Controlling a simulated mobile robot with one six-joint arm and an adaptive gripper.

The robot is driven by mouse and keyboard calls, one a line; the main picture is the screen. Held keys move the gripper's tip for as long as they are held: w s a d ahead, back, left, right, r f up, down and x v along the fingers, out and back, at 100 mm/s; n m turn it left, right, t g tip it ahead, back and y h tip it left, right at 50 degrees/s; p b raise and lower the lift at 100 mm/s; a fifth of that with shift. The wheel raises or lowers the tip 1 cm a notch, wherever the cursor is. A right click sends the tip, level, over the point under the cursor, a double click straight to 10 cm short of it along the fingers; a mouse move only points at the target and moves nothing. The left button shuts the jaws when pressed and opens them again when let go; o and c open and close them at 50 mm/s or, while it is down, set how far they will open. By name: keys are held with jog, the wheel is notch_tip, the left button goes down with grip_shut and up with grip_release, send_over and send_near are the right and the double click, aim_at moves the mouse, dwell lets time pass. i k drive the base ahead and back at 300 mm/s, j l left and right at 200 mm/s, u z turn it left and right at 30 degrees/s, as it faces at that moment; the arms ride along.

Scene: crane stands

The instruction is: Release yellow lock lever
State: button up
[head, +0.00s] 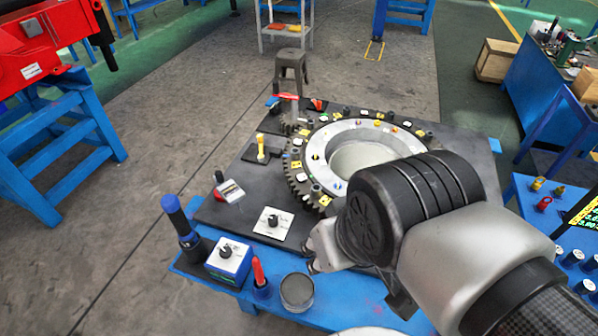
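The yellow lock lever (261,147) stands upright on a small dark plate at the left part of the black board (222,215), left of the large gear ring (303,199). My gripper (312,262) is at the board's front edge, to the right of and nearer than the lever, well apart from it. My wrist hides most of the gripper, so its fingers do not show clearly. The lever is in plain view with nothing touching it from my arm.
A blue box with a knob (228,261), a blue-topped bottle (181,222), a red-tipped tool (259,275) and a round dark container (297,291) stand along the front edge.

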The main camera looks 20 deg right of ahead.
aim_at(260, 158)
jog(key=k+j, duration=0.1)
jog(key=j, duration=0.3)
jog(key=i+j+z, duration=0.2)
jog(key=j, duration=0.45)
jog(key=i+j+z, duration=0.25)
jog(key=j, duration=0.4)
jog(key=j+z, duration=0.2)
jog(key=j, duration=0.45)
jog(key=i+j+z, duration=0.1)
jog(key=j+z, duration=0.15)
jog(key=j, duration=0.45)
jog(key=i+j+z, duration=0.25)
jog(key=i+j, duration=0.35)
jog(key=i+j+z, duration=0.3)
jog(key=i+j, duration=0.4)
jog(key=i, duration=0.5)
